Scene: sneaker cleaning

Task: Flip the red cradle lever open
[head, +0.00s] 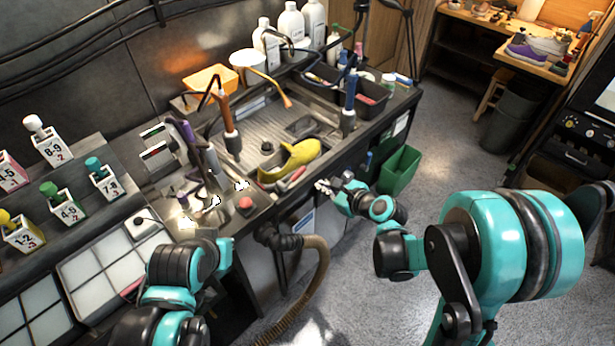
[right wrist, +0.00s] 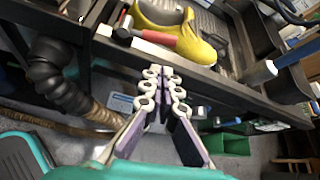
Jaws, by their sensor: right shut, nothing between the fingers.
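The yellow sneaker (head: 297,154) sits on the cradle at the sink's front edge; it also shows in the right wrist view (right wrist: 178,28). The red cradle lever (head: 297,175) lies along the shoe's near side. In the right wrist view the lever (right wrist: 156,38) is a red bar with a pale end, above my fingertips. My right gripper (head: 322,186) is shut and empty, just right of and below the lever, in front of the bench edge. Its fingers (right wrist: 165,72) are together, apart from the lever. My left gripper (head: 211,198) is over the bench's left part; its finger opening is unclear.
A red button (head: 246,204) stands on the bench left of the cradle. Upright tools (head: 231,140) stand behind it. A black bin (head: 365,99) is at the sink's right. A green bin (head: 400,170) and a ribbed hose (head: 312,285) are beside and below the bench.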

